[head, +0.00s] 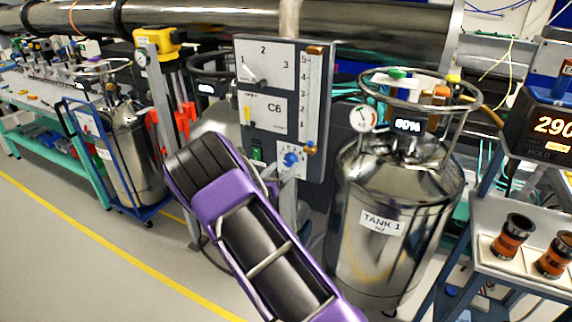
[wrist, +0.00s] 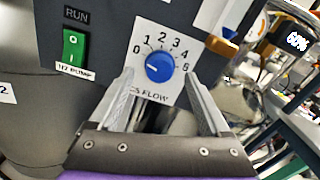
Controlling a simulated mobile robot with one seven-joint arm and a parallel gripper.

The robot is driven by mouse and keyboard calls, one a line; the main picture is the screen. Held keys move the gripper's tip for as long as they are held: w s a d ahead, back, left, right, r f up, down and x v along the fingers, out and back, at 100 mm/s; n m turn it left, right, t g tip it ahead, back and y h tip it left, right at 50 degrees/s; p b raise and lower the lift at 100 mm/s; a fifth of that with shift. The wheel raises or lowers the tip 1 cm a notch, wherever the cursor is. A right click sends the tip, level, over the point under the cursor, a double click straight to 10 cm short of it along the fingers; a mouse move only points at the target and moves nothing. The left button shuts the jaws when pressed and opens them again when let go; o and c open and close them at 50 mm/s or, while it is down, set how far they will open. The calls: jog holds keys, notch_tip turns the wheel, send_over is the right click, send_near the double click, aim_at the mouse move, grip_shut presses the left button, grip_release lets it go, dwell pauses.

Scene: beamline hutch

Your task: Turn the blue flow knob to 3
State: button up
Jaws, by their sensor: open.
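The blue flow knob (wrist: 159,67) sits on a white dial plate (wrist: 142,86) marked 0 to 5 in the wrist view. Its white mark is at its left side, nearest the 0. In the head view the knob (head: 291,159) is low on the grey panel, just right of my purple arm. My gripper (wrist: 159,74) is open, with one grey finger on each side of the knob as seen from the wrist. No contact shows, and I cannot tell the depth gap. The arm hides most of the fingers in the head view.
A green RUN switch (wrist: 74,49) is left of the dial. Above the dial in the head view, the panel (head: 275,87) carries a 1-2-3 selector and a vertical scale. A steel tank (head: 395,205) stands close on the right. Open floor (head: 80,255) lies at left.

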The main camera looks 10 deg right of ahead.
aim_at(290, 161)
jog(key=shift+x, duration=1.45)
jog(key=shift+c, duration=0.3)
grip_shut()
